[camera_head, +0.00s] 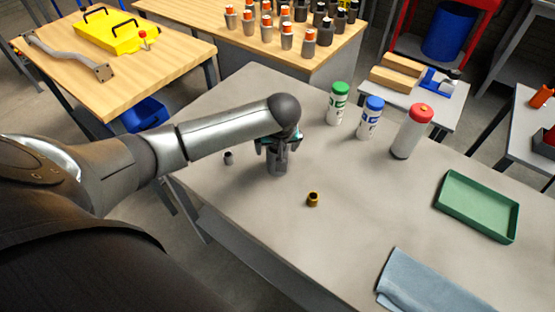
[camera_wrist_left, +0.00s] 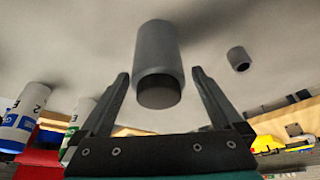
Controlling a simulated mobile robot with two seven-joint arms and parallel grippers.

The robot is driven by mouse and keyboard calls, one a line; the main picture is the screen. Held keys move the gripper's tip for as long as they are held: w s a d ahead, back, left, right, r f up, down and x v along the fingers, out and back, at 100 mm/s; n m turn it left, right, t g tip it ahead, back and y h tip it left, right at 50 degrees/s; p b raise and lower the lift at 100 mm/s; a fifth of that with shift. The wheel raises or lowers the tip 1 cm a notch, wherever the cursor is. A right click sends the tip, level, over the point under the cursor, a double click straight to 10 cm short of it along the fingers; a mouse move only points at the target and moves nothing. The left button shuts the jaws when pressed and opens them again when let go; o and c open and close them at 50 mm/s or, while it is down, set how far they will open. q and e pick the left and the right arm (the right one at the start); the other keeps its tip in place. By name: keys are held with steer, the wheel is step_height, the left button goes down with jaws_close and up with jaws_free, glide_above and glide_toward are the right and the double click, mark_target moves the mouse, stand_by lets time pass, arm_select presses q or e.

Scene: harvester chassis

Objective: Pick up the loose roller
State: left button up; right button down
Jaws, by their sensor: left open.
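A grey cylinder, which looks like the roller (camera_head: 276,164), stands on the grey table below my left gripper in the head view; its upper part is partly hidden by the gripper. My left gripper (camera_head: 277,143) points down over it with its fingers apart. In the left wrist view the roller (camera_wrist_left: 158,48) lies between and past the tips of the two dark fingers of the gripper (camera_wrist_left: 160,74), with a visible gap on each side. I cannot tell how far the tips overlap it. My right gripper is not in view.
A small dark cylinder (camera_head: 228,158) and a brass-coloured bushing (camera_head: 313,199) stand near the roller on the table. White bottles with green (camera_head: 338,105), blue (camera_head: 369,120) and red (camera_head: 412,132) caps stand behind. A green tray (camera_head: 452,205) and a folded blue cloth (camera_head: 430,287) lie at right.

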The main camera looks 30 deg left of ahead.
arm_select(q)
steer(key=x, duration=0.3)
steer(key=shift+d+f+b, duration=0.15)
steer(key=shift+f+b, duration=0.15)
steer(key=shift+b, duration=0.05)
jaws_close()
stand_by(0.5)
steer(key=shift+r, duration=0.1)
